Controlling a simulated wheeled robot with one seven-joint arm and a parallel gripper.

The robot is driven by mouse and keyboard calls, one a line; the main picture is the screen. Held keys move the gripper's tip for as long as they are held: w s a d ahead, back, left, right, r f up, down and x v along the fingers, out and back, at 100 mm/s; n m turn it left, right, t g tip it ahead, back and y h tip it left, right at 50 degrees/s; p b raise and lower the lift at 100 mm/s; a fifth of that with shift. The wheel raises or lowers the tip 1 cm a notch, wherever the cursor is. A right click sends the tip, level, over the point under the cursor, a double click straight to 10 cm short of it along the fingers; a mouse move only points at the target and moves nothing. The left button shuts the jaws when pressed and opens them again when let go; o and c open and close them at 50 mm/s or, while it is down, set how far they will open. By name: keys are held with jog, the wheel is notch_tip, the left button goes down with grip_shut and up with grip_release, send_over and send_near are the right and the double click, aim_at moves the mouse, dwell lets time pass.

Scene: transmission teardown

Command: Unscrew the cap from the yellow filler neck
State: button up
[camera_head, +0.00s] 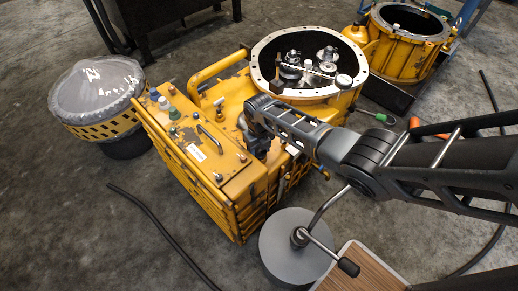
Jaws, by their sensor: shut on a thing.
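My gripper (259,148) is at the near side of the yellow transmission housing (232,93), beside the right edge of its flat cover. It is shut on a small part there, which I take to be the cap. The cap and the yellow filler neck are hidden behind the gripper and wrist, so I cannot see their shape or whether the cap has turned.
An open round bell housing (258,62) holds several metal gears. Small fittings and a green cap (173,113) stand on the flat cover. A wrapped drum (95,92) stands left. Dark hoses (160,232) lie on the floor.

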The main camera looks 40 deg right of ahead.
jog(key=shift+w, duration=0.15)
jog(key=shift+w+r+n, duration=0.2)
jog(key=shift+n, duration=0.1)
jog(key=shift+f+n+b, duration=0.1)
jog(key=shift+n+b, duration=0.6)
jog(key=shift+b, duration=0.3)
jog(key=shift+s+f+n+b, duration=0.1)
jog(key=shift+s+n+b, duration=0.1)
jog(key=shift+n+b, duration=0.25)
jog(key=shift+w+b, duration=0.2)
jog(key=shift+b, duration=0.5)
jog(key=shift+s+f+n+b, duration=0.15)
jog(key=shift+n+b, duration=0.5)
jog(key=shift+b, duration=0.45)
jog(key=shift+n+b, duration=0.4)
jog(key=shift+b, duration=0.5)
jog(key=shift+a+r, duration=0.1)
jog(key=shift+r, duration=0.15)
